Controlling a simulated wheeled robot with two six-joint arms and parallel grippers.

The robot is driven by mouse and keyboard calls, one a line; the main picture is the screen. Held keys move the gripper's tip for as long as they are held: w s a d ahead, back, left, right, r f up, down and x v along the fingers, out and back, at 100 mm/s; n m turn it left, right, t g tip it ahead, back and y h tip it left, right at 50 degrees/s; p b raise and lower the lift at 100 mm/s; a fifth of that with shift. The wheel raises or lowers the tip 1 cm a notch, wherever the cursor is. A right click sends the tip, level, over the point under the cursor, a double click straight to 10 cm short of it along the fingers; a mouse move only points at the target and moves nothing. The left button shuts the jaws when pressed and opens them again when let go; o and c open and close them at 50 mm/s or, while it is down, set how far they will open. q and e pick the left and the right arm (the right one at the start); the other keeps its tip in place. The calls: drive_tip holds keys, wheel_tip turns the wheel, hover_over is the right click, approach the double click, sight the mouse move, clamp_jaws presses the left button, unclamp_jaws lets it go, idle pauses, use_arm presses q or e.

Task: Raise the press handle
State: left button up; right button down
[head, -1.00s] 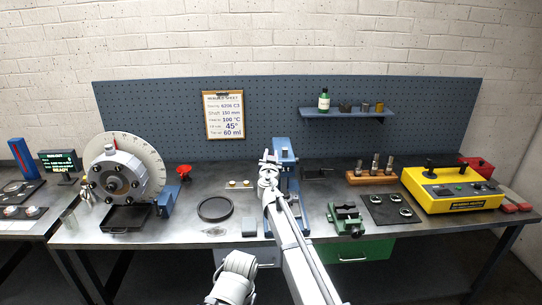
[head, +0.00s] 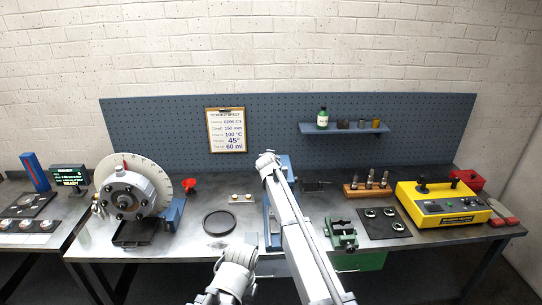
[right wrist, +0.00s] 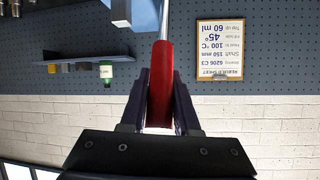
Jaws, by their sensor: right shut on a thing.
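The blue press (head: 287,161) stands at the middle of the bench. My right arm covers most of it in the head view, with only parts of its column and base showing. In the right wrist view, the red grip of the press handle (right wrist: 160,90) lies between the two dark fingers of my right gripper (right wrist: 160,88), which is shut on it. A bare metal rod (right wrist: 163,20) runs on from the grip's end. In the head view the right wrist is high in front of the press and hides the fingers. My left gripper is not in view.
A rotor housing with a dial (head: 125,193) stands at the left. A black ring (head: 219,223) lies left of the press. A green vise (head: 342,235) and a yellow heater box (head: 440,205) are to the right. A shelf (head: 345,128) hangs on the pegboard behind.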

drive_tip(key=shift+w+r+g+p, duration=0.35)
drive_tip(key=shift+w+p, duration=0.25)
drive_tip(key=shift+p, duration=0.05)
drive_tip(key=shift+w+r+g+p, duration=0.35)
drive_tip(key=shift+w+p, duration=0.25)
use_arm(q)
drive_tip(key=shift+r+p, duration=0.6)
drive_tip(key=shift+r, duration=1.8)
use_arm(e)
drive_tip(key=shift+w+g, duration=0.3)
drive_tip(key=shift+w, duration=0.2)
drive_tip(key=c, duration=0.7)
unclamp_jaws()
drive_tip(key=shift+o, duration=0.2)
drive_tip(key=shift+s, duration=0.1)
